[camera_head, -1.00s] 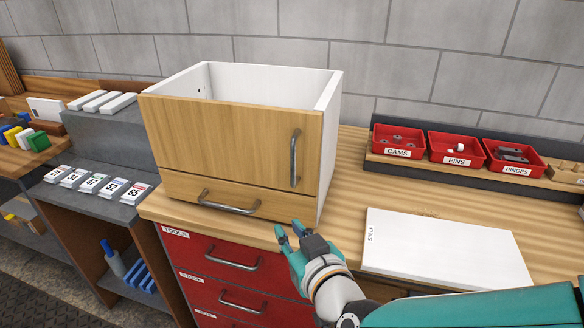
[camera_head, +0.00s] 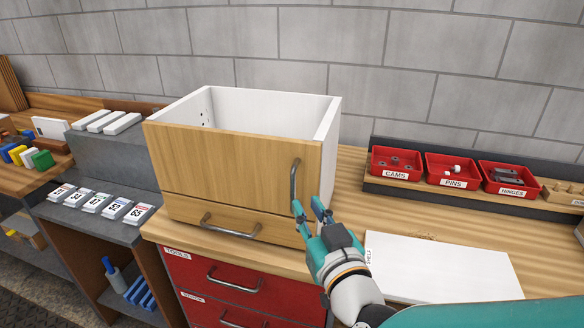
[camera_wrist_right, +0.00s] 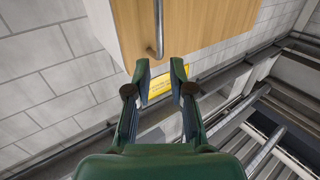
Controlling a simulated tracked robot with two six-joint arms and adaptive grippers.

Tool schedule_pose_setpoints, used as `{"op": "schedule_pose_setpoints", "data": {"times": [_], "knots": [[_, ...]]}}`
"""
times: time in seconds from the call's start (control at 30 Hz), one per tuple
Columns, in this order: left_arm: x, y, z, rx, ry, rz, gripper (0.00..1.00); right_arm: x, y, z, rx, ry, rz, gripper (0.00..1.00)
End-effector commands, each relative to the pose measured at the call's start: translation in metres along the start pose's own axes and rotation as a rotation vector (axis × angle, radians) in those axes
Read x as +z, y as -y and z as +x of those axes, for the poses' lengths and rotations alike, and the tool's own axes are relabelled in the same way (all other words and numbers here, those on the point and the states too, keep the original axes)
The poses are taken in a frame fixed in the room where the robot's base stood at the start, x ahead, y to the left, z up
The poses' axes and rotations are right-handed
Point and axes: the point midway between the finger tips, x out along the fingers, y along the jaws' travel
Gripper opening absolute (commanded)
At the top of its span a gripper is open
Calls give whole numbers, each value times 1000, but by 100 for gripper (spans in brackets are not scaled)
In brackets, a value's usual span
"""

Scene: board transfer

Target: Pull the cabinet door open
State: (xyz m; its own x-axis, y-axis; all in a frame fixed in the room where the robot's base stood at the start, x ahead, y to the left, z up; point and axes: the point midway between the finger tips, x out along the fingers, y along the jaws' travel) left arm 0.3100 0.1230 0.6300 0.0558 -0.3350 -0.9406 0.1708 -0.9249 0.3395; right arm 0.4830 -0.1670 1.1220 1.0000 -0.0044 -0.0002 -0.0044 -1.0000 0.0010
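The cabinet (camera_head: 328,150) is a white open-topped box with a wooden front, standing on the bench. Its door (camera_head: 225,160) is closed and has a vertical metal handle (camera_head: 295,182) near its right edge. A lower drawer front with a horizontal handle (camera_head: 230,226) sits below it. My right gripper (camera_head: 308,204) is open and empty, with its fingertips just below and in front of the door handle's lower end. In the right wrist view, the handle (camera_wrist_right: 159,28) lies just beyond the open fingertips (camera_wrist_right: 161,66), apart from them. My left gripper is not in view.
A white shelf board (camera_head: 440,268) lies on the bench to the right. Red bins of cams (camera_head: 396,163), pins (camera_head: 451,170) and hinges (camera_head: 509,178) stand behind it. Red drawers (camera_head: 235,287) with handles are below the cabinet. Numbered cards (camera_head: 97,203) lie to the left.

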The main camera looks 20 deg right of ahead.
Motion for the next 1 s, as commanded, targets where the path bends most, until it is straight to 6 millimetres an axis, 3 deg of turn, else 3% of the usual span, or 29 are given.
{"op": "schedule_pose_setpoints", "data": {"times": [0.03, 0.2, 0.43, 0.6, 0.9, 1.0], "knots": [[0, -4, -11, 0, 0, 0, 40, -2, -1, 10, 2, 7, -2, 22], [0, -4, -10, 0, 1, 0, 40, 0, 0, 46, 1, 2, 1, 22], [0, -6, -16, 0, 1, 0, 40, 0, 0, 81, 0, 2, 1, 22], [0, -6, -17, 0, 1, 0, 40, 1, 0, 91, 0, 1, 2, 22], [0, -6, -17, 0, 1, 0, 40, 1, -1, 92, 0, 0, 1, 22], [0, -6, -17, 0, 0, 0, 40, 1, -1, 92, 0, 0, 1, 5]]}}
